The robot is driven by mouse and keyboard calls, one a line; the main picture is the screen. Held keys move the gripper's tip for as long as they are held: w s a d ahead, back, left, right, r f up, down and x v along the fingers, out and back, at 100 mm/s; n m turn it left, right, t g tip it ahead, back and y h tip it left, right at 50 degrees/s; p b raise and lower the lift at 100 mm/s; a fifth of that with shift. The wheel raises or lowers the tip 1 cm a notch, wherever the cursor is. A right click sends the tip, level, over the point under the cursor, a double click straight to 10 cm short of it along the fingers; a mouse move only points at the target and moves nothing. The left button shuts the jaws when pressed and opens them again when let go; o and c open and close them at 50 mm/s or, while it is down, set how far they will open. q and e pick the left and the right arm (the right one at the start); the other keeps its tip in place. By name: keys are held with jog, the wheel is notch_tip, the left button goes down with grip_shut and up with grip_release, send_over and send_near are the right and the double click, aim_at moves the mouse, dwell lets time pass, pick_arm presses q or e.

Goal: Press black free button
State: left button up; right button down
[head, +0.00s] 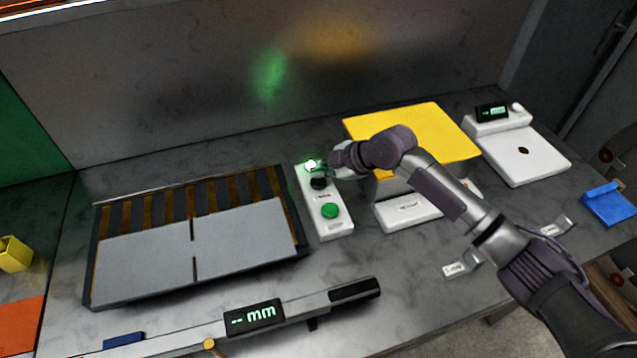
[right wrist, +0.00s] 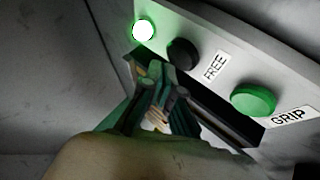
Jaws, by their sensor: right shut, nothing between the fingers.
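The black FREE button (head: 319,184) sits on a white control box (head: 333,232), between a lit lamp (head: 311,165) and a green GRIP button (head: 330,211). In the right wrist view the black button (right wrist: 183,54) shows beside its FREE label, with the lamp (right wrist: 144,30) and the green button (right wrist: 253,98) to either side. My right gripper (head: 324,173) is shut and empty, close to the black button. In the right wrist view its fingertips (right wrist: 155,68) are just below and left of the button; I cannot tell whether they touch. My left gripper is not in view.
A striped bed with grey plates (head: 150,262) lies left of the box. A yellow block (head: 430,122) and a white scale (head: 525,155) stand to the right. A caliper-like gauge (head: 255,317) lies in front. A grey wall panel rises behind.

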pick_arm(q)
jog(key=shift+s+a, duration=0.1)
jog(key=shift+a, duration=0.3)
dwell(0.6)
pick_arm(e)
jog(key=shift+f, duration=0.1)
jog(key=shift+f+b, duration=0.3)
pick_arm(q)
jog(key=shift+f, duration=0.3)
pick_arm(e)
jog(key=shift+s, duration=0.1)
